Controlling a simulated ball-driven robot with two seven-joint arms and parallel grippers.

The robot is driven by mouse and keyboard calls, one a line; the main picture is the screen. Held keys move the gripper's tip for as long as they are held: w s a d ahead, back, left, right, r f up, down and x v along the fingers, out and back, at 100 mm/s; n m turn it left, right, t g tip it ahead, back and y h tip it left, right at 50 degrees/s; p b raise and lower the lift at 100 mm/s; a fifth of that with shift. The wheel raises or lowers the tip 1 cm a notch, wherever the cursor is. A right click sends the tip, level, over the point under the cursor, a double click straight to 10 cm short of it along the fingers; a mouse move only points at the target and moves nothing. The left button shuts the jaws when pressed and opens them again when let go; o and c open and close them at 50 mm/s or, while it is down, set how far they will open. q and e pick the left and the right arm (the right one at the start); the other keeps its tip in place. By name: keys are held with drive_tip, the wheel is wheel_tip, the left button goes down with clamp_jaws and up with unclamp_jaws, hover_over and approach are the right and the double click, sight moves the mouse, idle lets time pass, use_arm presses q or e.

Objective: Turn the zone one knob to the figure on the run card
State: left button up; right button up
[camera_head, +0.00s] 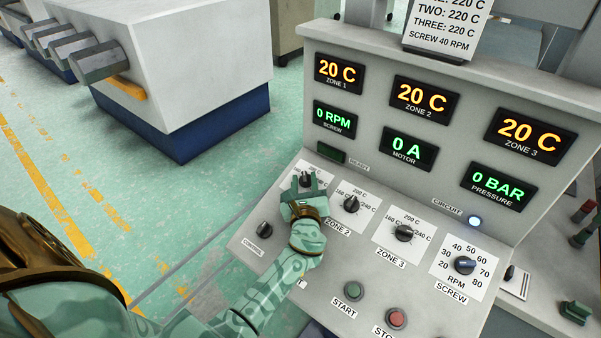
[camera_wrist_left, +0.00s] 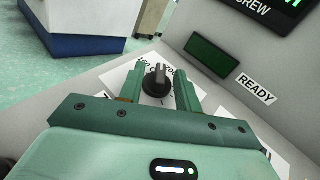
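The zone one knob (camera_wrist_left: 157,80) is black with a pale pointer line. In the head view the knob (camera_head: 305,180) shows only partly between the fingers of my left gripper (camera_head: 305,187). In the left wrist view my left gripper (camera_wrist_left: 158,88) is open, with one finger on each side of the knob and a gap visible on both sides. The knob's scale is partly covered. The run card (camera_head: 442,28) reads TWO 220 C, THREE 220 C, SCREW 40 RPM; its top line ends in 220 C and is cut off. The zone 1 display (camera_head: 338,72) reads 20 C. My right gripper is out of view.
The zone 2 knob (camera_head: 351,203), zone 3 knob (camera_head: 403,233) and screw knob (camera_head: 464,265) run to the right on the sloped panel. The control switch (camera_head: 265,229), start button (camera_head: 353,290) and stop button (camera_head: 396,318) lie nearer. The ready lamp (camera_wrist_left: 213,57) is dark.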

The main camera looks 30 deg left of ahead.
use_arm(q)
drive_tip(key=shift+r, duration=0.1)
clamp_jaws()
drive_tip(key=shift+m+t+h, duration=0.3)
